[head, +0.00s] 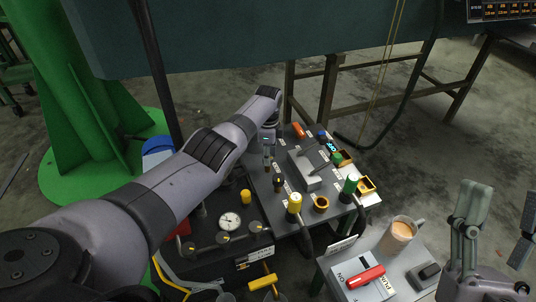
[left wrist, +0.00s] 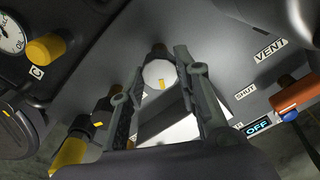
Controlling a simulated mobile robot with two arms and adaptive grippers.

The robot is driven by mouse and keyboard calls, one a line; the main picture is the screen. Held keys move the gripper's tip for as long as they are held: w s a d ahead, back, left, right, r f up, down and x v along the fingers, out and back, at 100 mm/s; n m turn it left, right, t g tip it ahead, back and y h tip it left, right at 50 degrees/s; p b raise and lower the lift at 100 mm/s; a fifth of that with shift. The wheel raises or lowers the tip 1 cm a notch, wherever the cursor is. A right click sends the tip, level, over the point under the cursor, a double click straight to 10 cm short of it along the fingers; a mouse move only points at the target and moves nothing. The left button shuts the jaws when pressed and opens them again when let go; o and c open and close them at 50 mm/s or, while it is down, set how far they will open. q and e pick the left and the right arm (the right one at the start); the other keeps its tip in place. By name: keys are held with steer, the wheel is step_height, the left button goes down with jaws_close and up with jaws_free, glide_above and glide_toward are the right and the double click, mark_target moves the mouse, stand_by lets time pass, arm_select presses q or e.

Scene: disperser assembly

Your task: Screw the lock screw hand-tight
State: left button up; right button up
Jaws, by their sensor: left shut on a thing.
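My left gripper (head: 267,164) reaches down over the far left part of the grey panel (head: 334,216). In the left wrist view its two fingers (left wrist: 162,64) stand on either side of a pale, round-faced knob with a small yellow mark, which I take to be the lock screw (left wrist: 158,73). The fingers are closed on it, and it sits at the panel surface. In the head view the gripper and arm largely hide the screw. My right gripper (head: 497,228) is at the right edge, its fingers apart and empty, away from the panel.
Close by stand a black knob with a yellow mark (head: 278,184), a yellow-topped plug (head: 294,203), a grey block (head: 303,170) and an orange handle (head: 299,131). A gauge (head: 230,221) is nearer.

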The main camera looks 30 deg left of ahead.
arm_select(q)
steer(key=shift+d, duration=0.15)
steer(key=o, duration=1.2)
steer(key=shift+c, duration=0.2)
step_height(320, 180, up, 12)
stand_by(0.3)
